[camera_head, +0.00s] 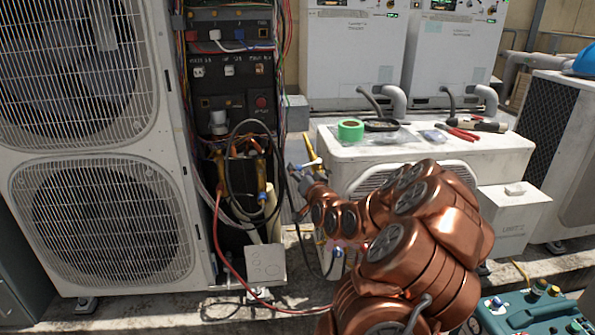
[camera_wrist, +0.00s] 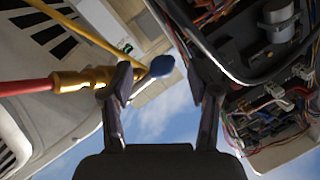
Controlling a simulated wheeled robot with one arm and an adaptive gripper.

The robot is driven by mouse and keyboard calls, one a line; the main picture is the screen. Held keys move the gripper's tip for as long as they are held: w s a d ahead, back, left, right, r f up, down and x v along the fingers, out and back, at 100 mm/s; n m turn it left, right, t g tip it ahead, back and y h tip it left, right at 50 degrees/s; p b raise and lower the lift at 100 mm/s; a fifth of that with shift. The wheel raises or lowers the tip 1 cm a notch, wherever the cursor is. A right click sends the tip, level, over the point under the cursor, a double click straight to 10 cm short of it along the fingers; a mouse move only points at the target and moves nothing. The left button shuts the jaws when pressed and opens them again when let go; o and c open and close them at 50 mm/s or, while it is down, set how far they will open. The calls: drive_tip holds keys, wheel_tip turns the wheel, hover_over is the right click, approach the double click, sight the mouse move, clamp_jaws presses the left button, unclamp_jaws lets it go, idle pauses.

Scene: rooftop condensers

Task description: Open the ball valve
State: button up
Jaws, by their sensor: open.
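The ball valve shows in the wrist view as a brass body (camera_wrist: 82,80) on the end of a red hose. A blue-tipped lever (camera_wrist: 161,67) reaches from its side to the gap between my fingers. My gripper (camera_wrist: 165,82) is open, with one dark finger on each side of the blue tip. The left finger overlaps the brass end; I cannot tell whether it touches. In the head view my gripper (camera_head: 298,174) is small, beside the open electrical and piping bay of the condenser. The valve is hard to make out there.
A large condenser (camera_head: 157,120) stands at left, with wires and hoses hanging from its open bay. A white unit (camera_head: 450,152) at right carries green tape (camera_head: 350,130) and red-handled pliers (camera_head: 460,134). A teal toolbox (camera_head: 530,315) is at the lower right.

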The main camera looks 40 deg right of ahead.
drive_tip(key=shift+x, duration=1.3)
clamp_jaws()
